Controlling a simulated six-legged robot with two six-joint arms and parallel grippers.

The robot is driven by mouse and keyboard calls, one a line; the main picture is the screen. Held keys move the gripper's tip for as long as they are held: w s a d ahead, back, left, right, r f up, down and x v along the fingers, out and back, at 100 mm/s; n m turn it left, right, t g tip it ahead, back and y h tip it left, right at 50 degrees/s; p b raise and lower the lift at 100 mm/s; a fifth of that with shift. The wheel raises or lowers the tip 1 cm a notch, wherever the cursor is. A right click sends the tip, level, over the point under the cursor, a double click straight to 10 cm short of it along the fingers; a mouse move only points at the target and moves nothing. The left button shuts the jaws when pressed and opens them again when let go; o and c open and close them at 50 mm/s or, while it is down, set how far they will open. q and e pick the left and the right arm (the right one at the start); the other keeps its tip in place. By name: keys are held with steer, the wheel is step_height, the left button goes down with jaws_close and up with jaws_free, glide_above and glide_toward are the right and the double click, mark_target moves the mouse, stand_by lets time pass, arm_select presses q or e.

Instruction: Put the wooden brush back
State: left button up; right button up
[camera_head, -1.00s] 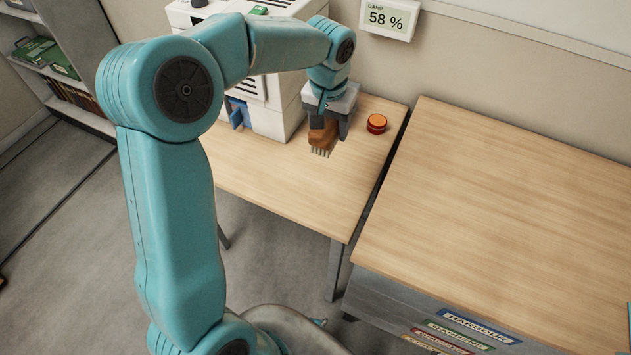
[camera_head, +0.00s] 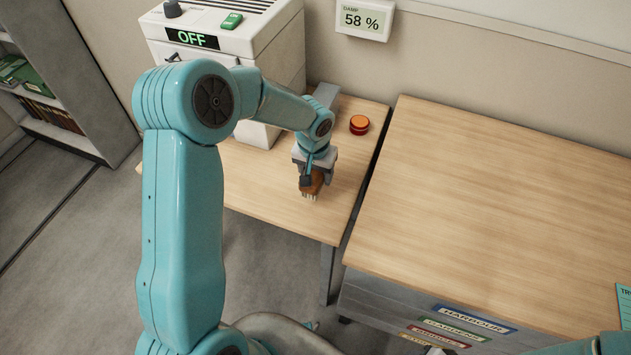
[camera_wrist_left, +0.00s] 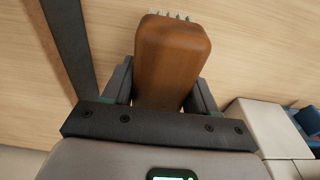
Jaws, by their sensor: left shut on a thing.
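The wooden brush (camera_head: 312,184) has a brown wooden back and short pale bristles pointing down. My left gripper (camera_head: 314,176) is shut on it, over the small table (camera_head: 260,190). The bristles are close to the tabletop; I cannot tell whether they touch it. In the left wrist view the brush (camera_wrist_left: 172,62) sits between the two dark fingers, its bristles showing at the top end.
A white machine (camera_head: 225,62) with an "OFF" display stands at the back of the small table. A red-orange button (camera_head: 359,125) is on its right. A damp meter (camera_head: 364,19) reads 58 %. Shelves (camera_head: 70,80) stand at left.

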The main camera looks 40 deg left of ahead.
arm_select(q)
step_height(320, 180, down, 4)
steer(key=shift+r, duration=0.15)
steer(key=shift+f, duration=0.3)
steer(key=shift+f+b, duration=0.1)
steer(key=shift+b, duration=0.2)
steer(key=o, duration=1)
